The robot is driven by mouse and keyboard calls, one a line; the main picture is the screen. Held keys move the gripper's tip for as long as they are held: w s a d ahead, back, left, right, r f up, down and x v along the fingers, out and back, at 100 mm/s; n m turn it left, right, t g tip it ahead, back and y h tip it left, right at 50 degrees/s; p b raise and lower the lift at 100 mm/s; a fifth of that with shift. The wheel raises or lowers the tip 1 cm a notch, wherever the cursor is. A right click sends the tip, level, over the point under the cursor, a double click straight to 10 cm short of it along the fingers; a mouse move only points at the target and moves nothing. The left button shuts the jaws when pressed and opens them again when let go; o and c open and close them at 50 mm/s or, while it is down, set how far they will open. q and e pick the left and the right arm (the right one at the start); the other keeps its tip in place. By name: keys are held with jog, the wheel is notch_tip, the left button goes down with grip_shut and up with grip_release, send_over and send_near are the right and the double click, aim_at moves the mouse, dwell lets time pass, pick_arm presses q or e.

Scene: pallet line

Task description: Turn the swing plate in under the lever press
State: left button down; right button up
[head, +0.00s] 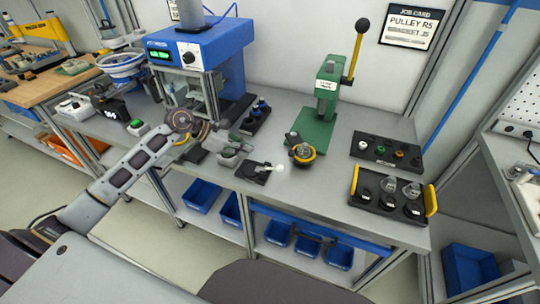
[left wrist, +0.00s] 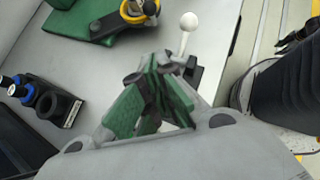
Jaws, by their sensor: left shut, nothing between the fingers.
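The green lever press (head: 327,95) stands on the bench, its lever up with a black ball knob. A round yellow-rimmed part (head: 302,154), apparently the swing plate's nest, sits in front of the press at the edge of its green base, not under the ram. In the left wrist view the yellow rim (left wrist: 135,12) is at the top. A white ball knob (head: 280,167) on a short stem rises from a small black plate (head: 257,174). My left gripper (head: 234,154) is shut and empty, left of that knob. Its green-padded fingers (left wrist: 150,95) are just below the knob in the wrist view.
A blue machine (head: 205,60) stands behind my left arm, with a black block of blue-topped parts (head: 257,112) beside it. A black tray with yellow handles (head: 388,192) and a black parts strip (head: 385,152) lie at the right. Bench between press and tray is clear.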

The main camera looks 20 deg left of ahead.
jog(key=shift+s+a, duration=0.1)
jog(key=shift+a, duration=0.15)
dwell(0.4)
